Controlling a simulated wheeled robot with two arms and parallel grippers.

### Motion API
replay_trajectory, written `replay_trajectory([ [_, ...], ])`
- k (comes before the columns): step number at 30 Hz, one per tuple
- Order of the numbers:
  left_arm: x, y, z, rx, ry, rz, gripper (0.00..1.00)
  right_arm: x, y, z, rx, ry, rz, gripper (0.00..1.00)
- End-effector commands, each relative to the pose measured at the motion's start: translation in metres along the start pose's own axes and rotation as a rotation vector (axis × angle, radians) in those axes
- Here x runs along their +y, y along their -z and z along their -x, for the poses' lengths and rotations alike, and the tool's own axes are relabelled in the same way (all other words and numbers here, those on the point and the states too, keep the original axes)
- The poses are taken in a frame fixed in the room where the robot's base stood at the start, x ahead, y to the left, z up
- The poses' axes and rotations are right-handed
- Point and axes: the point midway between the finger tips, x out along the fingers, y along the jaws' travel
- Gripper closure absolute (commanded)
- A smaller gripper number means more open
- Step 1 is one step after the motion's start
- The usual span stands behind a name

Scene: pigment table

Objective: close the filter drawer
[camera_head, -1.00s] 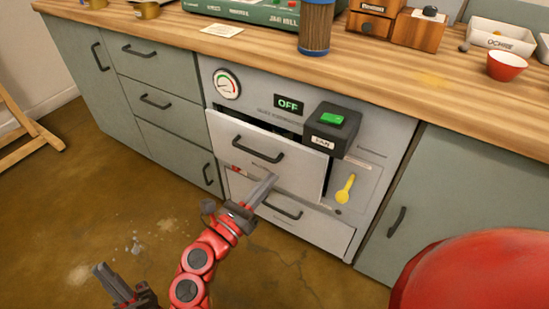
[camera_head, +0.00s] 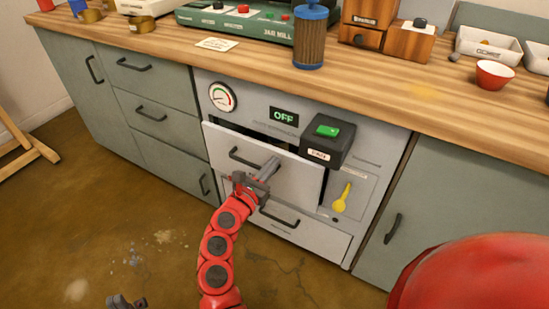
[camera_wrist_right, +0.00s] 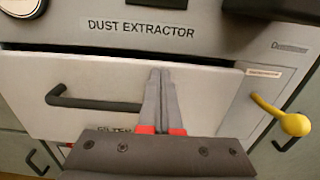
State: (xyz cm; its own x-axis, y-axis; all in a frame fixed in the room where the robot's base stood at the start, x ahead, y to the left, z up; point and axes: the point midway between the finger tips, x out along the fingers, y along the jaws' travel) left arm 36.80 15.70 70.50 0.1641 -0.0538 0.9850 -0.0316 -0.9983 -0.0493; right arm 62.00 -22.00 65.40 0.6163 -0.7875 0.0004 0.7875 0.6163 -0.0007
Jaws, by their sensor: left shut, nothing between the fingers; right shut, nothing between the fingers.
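The filter drawer (camera_head: 306,177) is the pale upper drawer of the grey dust extractor. It stands partly out, with a dark gap above its front. Its dark bar handle (camera_head: 240,158) also shows in the right wrist view (camera_wrist_right: 90,102), above a partly hidden "FILTER" label. My right gripper (camera_head: 270,168) is shut and empty, its fingertips at the drawer front to the right of the handle. In the right wrist view the fingers (camera_wrist_right: 160,72) point at the panel's upper part; I cannot tell whether they touch. My left gripper (camera_head: 126,301) is shut, low at the bottom edge and partly cut off.
A black box with a green switch (camera_head: 328,131) juts out above the drawer's right end. A yellow lever (camera_head: 342,198) is to the right. A lower drawer (camera_head: 310,236) sits beneath. The wooden worktop (camera_head: 380,85) carries a blue-capped filter cylinder (camera_head: 310,38).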

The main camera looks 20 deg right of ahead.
Motion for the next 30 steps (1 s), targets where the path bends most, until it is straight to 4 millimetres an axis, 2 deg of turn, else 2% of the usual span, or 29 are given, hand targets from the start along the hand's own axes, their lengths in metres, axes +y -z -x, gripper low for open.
replay_trajectory([
  [4, 0.000, 0.001, -0.004, -0.001, 0.000, 0.000, 1.00, -0.001, -0.001, -0.010, 0.001, 0.002, -0.001, 1.00],
  [14, 0.000, 0.000, -0.004, -0.001, 0.000, 0.000, 1.00, -0.001, 0.000, -0.012, 0.001, 0.002, -0.001, 1.00],
  [17, 0.000, 0.000, 0.000, -0.001, 0.001, 0.000, 1.00, -0.001, 0.002, -0.015, 0.001, 0.004, -0.002, 1.00],
  [23, 0.001, -0.003, 0.017, -0.001, 0.001, 0.000, 1.00, -0.002, 0.002, -0.038, -0.001, 0.005, -0.003, 1.00],
  [30, 0.001, -0.003, 0.014, -0.001, 0.001, 0.000, 1.00, -0.001, 0.000, -0.037, 0.000, 0.002, -0.001, 1.00],
])
